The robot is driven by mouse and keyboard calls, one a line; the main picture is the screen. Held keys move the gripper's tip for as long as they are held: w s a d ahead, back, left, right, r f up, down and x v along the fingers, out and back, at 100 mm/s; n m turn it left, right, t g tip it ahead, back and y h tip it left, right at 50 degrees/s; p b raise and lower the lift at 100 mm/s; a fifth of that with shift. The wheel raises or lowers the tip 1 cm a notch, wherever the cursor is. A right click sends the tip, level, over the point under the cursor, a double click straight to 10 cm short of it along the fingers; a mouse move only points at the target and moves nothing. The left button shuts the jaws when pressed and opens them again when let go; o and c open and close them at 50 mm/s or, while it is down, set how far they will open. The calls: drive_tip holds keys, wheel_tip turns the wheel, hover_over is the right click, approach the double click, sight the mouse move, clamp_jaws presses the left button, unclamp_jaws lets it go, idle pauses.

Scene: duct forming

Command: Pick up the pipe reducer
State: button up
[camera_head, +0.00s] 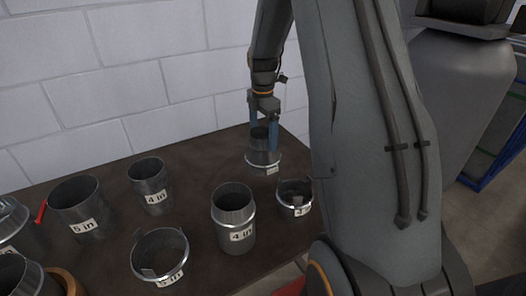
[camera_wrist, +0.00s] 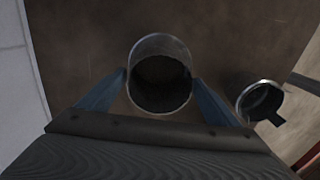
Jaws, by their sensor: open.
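The pipe reducer (camera_head: 262,150), a grey metal piece with a narrower top and a wider labelled base, stands upright near the table's far right edge. In the wrist view a round open metal rim (camera_wrist: 160,74), which appears to be the reducer's top, lies between my fingers. My gripper (camera_head: 263,137) is open, pointing down, with one blue finger on each side of the reducer. In the wrist view the fingers of my gripper (camera_wrist: 160,84) flank the rim; I cannot tell whether they touch it. The reducer's lower part is hidden in the wrist view.
A short collar (camera_head: 294,197) stands close to the reducer; it also shows in the wrist view (camera_wrist: 262,101). A 4 in pipe (camera_head: 234,218), another pipe (camera_head: 150,186), a 5 in pipe (camera_head: 78,207) and a wide ring (camera_head: 160,256) stand on the dark table (camera_head: 110,226). A white block wall (camera_head: 120,75) is behind.

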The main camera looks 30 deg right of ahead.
drive_tip(key=c, duration=1.6)
